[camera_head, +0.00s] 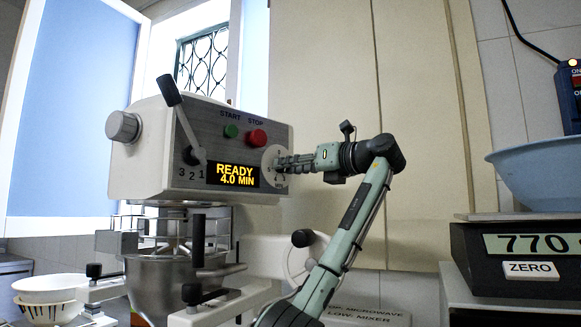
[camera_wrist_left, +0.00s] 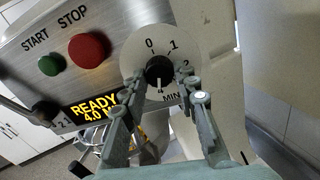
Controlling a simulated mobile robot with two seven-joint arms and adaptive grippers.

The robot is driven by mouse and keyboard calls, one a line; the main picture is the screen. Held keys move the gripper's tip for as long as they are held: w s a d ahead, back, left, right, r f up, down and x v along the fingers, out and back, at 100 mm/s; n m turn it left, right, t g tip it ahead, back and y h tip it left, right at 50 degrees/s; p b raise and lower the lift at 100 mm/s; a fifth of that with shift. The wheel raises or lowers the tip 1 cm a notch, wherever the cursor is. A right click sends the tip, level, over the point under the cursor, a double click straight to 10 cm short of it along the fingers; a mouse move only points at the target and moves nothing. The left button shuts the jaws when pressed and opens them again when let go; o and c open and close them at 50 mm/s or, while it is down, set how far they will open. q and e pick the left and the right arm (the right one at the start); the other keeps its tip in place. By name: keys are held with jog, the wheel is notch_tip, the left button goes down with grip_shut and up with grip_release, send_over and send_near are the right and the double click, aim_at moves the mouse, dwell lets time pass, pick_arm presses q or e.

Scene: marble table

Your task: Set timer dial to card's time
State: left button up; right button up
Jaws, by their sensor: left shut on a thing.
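The mixer (camera_head: 150,150) has a round white timer dial (camera_head: 270,153) at the right of its front panel. In the left wrist view the dial plate (camera_wrist_left: 138,57) shows 0, 1, 2, 4 and MIN, around a black knob (camera_wrist_left: 158,70) whose white line points at 4. My left gripper (camera_head: 277,161) is shut on the knob, a finger on either side; its fingers (camera_wrist_left: 162,80) hide part of the scale. The display (camera_head: 234,175) reads READY 4.0 MIN. I make out no card with a time. My right gripper is not in view.
Green START (camera_head: 231,131) and red STOP (camera_head: 257,138) buttons sit above the display. A speed lever (camera_head: 182,120) is on the left. A steel bowl (camera_head: 163,285) hangs below. A scale (camera_head: 515,255) reading 770 and carrying a blue bowl (camera_head: 535,175) stands right.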

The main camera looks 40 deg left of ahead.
pick_arm(q)
jog(key=shift+f, duration=0.15)
jog(key=o, duration=1.1)
jog(key=shift+o, duration=0.2)
jog(key=shift+d, duration=0.15)
jog(key=d, duration=1.1)
jog(key=shift+d, duration=0.4)
jog(key=shift+w, duration=0.15)
